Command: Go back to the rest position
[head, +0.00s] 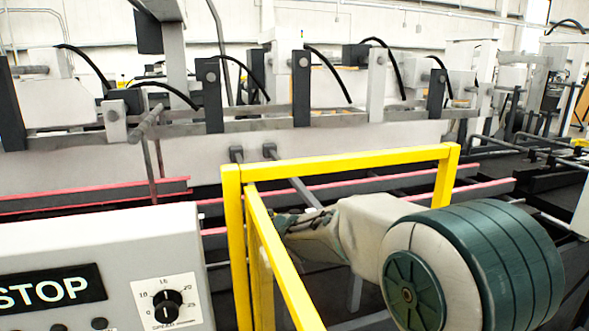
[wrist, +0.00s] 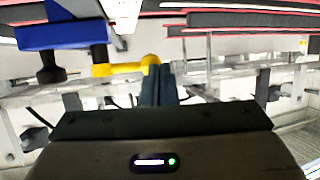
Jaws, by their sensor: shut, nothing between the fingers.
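My gripper shows in the wrist view (wrist: 158,85) as two dark fingers standing side by side, closed together with nothing held between them. In the head view my arm reaches in from the lower right, and its far end is behind the yellow guard frame (head: 352,163). The fingertips are hard to make out there. A yellow piece (wrist: 125,68) shows just left of the fingers in the wrist view; I cannot tell how far apart they are.
The control panel (head: 100,235) with a STOP label and a speed dial (head: 167,304) stands at lower left. The folder gluer (head: 330,143), with red-edged rails (head: 330,190), runs across behind the guard. A blue block (wrist: 65,35) shows at upper left in the wrist view.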

